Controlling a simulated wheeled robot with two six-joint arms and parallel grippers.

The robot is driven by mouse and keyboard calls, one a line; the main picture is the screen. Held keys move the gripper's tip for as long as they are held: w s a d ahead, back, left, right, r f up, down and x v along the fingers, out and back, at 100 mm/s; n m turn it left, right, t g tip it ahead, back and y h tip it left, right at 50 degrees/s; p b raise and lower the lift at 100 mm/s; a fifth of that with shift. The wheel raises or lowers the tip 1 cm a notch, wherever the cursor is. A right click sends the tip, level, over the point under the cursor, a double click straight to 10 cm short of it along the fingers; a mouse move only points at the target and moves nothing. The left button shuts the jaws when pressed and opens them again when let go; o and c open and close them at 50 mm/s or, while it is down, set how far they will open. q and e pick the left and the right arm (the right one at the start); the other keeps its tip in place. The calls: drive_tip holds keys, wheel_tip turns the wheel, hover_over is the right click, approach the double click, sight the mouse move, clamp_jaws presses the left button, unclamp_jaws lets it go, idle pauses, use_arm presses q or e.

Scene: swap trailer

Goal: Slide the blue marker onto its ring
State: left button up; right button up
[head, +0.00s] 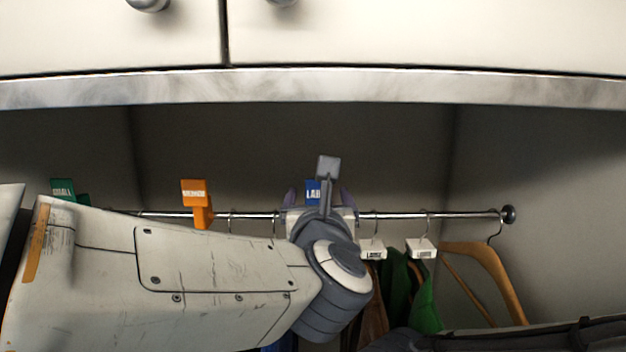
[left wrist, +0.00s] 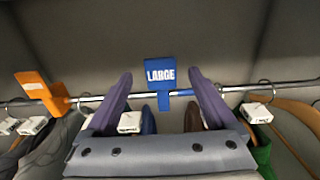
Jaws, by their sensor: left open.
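The blue marker (head: 312,190), lettered LARGE, sits upright on the metal rail (head: 470,215). My left arm partly hides it in the head view; it shows whole in the left wrist view (left wrist: 160,72). My left gripper (head: 319,196) is open, with one purple finger on each side of the marker. In the left wrist view the left gripper (left wrist: 160,75) has gaps between its fingers and the marker. I cannot make out a ring that is clearly the marker's own. My right gripper is not in view.
An orange marker (head: 195,200) and a green marker (head: 63,188) stand farther left. Hangers with white size tags (head: 421,247) and clothes, including a green garment (head: 424,300), hang below the rail. A bare wooden hanger (head: 486,262) hangs near the rail's right end. Cabinet doors (head: 420,35) are above.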

sight(318, 185)
use_arm(q)
drive_tip(key=w+p, duration=0.3)
drive_tip(key=w, duration=0.4)
drive_tip(key=shift+w+r, duration=0.15)
drive_tip(key=shift+w, duration=0.05)
drive_tip(key=shift+w+p, duration=0.3)
drive_tip(key=shift+w, duration=0.25)
clamp_jaws()
